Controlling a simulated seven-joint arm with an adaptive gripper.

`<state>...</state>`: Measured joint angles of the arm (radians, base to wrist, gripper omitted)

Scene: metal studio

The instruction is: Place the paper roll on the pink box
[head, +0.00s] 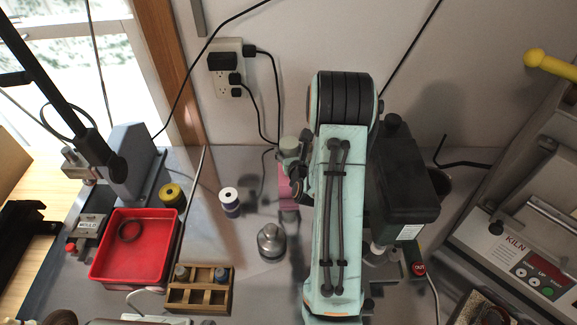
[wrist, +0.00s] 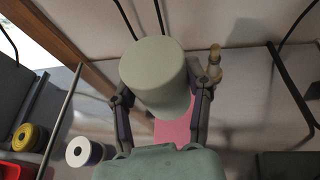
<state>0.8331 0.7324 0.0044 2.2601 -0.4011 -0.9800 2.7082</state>
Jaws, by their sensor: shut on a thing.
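The paper roll, a pale cylinder (wrist: 153,70), is held between the two fingers of my gripper (wrist: 160,88) in the wrist view. In the head view the roll (head: 290,147) shows small, left of my arm, with my gripper partly hidden behind the arm. The pink box (head: 288,187) stands near the back wall, just below the roll in the picture. It also shows in the wrist view (wrist: 173,131), partly covered by the roll and my gripper. I cannot tell whether the roll touches the box.
A white-and-blue spool (head: 229,201) and a yellow spool (head: 172,194) stand to the left. A metal weight (head: 271,241), a red tray (head: 133,248) and a wooden rack (head: 200,290) lie nearer. A dark machine (head: 405,180) stands right of my arm. Cables hang from the wall outlet (head: 228,72).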

